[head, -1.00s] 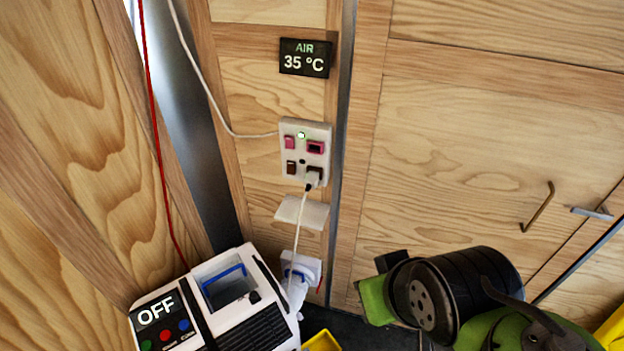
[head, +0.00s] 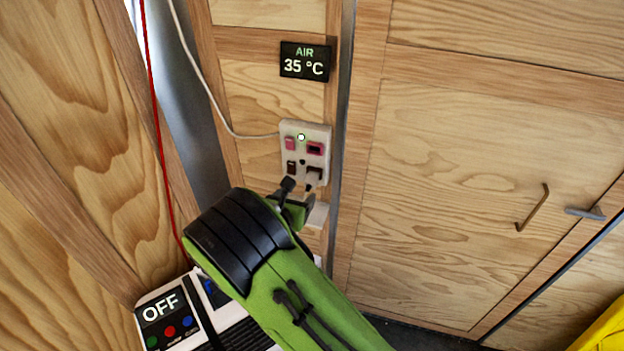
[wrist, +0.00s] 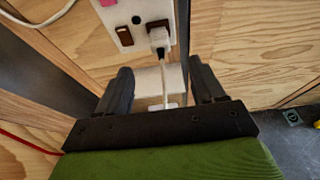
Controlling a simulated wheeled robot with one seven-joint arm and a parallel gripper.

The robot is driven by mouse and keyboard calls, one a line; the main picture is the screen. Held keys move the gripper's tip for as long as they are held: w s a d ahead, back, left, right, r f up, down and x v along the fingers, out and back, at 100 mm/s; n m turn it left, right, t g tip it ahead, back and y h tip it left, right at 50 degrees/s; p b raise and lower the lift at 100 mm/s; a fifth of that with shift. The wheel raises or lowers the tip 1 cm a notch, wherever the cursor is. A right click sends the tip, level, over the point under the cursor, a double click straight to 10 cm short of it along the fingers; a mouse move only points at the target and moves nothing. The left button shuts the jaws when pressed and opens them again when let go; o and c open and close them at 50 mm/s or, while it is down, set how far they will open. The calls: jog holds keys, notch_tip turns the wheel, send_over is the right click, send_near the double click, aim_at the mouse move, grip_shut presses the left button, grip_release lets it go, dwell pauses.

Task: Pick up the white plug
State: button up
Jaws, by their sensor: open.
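The white plug (wrist: 158,37) sits in the lower right socket of the white wall panel (head: 291,152), and a white cord hangs from it. In the head view the plug (head: 313,179) shows only in part behind my gripper (head: 299,194). In the wrist view my gripper (wrist: 161,80) is open and empty. Its two dark fingers stand apart just below the plug, with the cord showing between them. I cannot tell whether either finger touches the cord.
A white block (wrist: 148,84) is on the wall below the panel, behind my fingers. A white box marked OFF (head: 159,309) stands below left, partly hidden by my arm. A temperature display (head: 304,61) hangs above. A red cord (head: 158,130) runs down the left.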

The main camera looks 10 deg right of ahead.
aim_at(310, 180)
jog(key=x, duration=1.3)
jog(key=shift+a+f+b, duration=0.1)
jog(key=shift+f+b, duration=0.1)
jog(key=shift+b, duration=0.15)
jog(key=shift+r, duration=0.1)
jog(key=c, duration=1.2)
jog(key=shift+o, duration=0.2)
jog(key=shift+s+a+r+p, duration=0.3)
jog(key=shift+s+r+p, duration=0.05)
jog(key=shift+r+p, duration=0.2)
jog(key=shift+s+a+r+p, duration=0.25)
jog(key=shift+s+r+p, duration=0.15)
jog(key=shift+r, duration=0.15)
jog(key=p+v, duration=0.1)
jog(key=v, duration=0.3)
jog(key=p+v, duration=0.1)
jog(key=v, duration=0.3)
jog(key=r+p+v, duration=0.1)
jog(key=p+v, duration=0.1)
jog(key=v, duration=0.3)
jog(key=shift+w+d, duration=0.1)
jog(key=shift+w, duration=0.05)
jog(key=shift+s, duration=0.3)
